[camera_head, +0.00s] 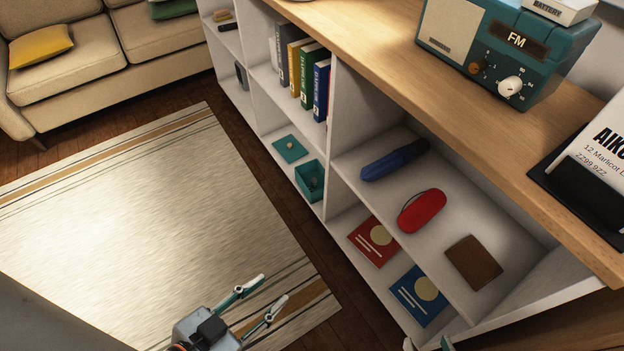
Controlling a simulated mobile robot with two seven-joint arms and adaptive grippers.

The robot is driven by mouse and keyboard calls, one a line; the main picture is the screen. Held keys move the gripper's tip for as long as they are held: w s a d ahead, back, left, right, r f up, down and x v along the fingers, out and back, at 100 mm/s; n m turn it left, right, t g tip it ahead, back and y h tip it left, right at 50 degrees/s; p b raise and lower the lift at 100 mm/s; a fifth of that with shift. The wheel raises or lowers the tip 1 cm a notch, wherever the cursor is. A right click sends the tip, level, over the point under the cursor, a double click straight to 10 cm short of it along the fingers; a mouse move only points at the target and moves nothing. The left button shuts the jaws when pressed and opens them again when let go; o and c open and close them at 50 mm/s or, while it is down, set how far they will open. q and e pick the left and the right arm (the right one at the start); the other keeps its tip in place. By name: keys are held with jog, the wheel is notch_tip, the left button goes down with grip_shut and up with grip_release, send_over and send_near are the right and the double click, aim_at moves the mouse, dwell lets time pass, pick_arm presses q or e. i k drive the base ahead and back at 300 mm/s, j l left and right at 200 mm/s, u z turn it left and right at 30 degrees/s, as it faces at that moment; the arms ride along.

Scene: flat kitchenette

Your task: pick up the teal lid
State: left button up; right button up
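The teal lid (290,149) is a flat square with a small light-brown knob. It lies in a lower compartment of the white shelf unit, beside and behind an open teal box (311,182) with something small inside. My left gripper (273,288) is over the rug, its two fingers apart with nothing between them. It is well short of the lid, lower in the picture. My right gripper (427,343) shows only its fingertips at the bottom edge, in front of the shelf unit. They stand apart, and the rest is cut off.
The white shelf unit (340,130) has upright dividers and a wooden top (370,45) bearing a teal radio (505,45). Books (305,75) stand above the lid. A blue item (393,160), red case (422,210) and brown notebook (474,262) lie right. The rug (130,215) is clear.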

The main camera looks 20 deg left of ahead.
aim_at(291, 150)
jog(key=i+j+z, duration=0.15)
jog(key=i+j, duration=0.2)
jog(key=i+j+z, duration=0.2)
jog(key=i+j, duration=0.15)
jog(key=i+j+z, duration=0.15)
jog(key=j, duration=0.4)
jog(key=i, duration=0.15)
